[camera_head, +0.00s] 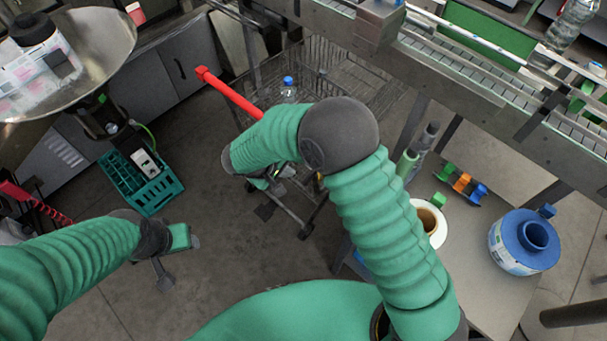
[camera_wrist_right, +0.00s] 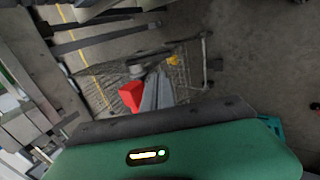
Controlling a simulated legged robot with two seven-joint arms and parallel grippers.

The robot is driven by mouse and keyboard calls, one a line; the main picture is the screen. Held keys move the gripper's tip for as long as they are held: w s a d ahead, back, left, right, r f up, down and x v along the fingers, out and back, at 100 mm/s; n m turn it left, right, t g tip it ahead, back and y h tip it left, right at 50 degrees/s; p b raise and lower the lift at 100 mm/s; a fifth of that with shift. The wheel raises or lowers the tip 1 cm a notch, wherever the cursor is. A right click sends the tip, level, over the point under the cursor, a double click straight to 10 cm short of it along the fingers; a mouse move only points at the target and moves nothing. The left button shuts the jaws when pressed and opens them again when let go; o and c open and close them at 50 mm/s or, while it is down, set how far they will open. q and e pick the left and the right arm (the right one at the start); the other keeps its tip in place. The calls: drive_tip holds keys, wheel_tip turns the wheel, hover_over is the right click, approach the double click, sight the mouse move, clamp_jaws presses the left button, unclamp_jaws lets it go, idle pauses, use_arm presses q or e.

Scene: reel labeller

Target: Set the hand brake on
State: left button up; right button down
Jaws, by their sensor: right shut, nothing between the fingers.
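No part that I can surely name as the hand brake shows. A wire cart (camera_head: 325,68) with a long red handle bar (camera_head: 232,95) stands beyond my right arm.
A conveyor (camera_head: 470,65) runs along the upper right. A teal crate (camera_head: 150,190) is on the floor at left, beside grey cabinets (camera_head: 170,75).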

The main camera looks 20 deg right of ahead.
drive_tip(key=p, duration=0.3)
approach(303, 182)
drive_tip(key=w+d+f, duration=0.1)
drive_tip(key=d+f, duration=0.1)
drive_tip(key=w+d+f, duration=0.1)
drive_tip(key=d+f, duration=0.1)
drive_tip(key=shift+w, duration=0.25)
drive_tip(key=shift+w+d+f, duration=0.15)
drive_tip(key=shift+d+f, duration=0.05)
drive_tip(key=shift+f, duration=0.3)
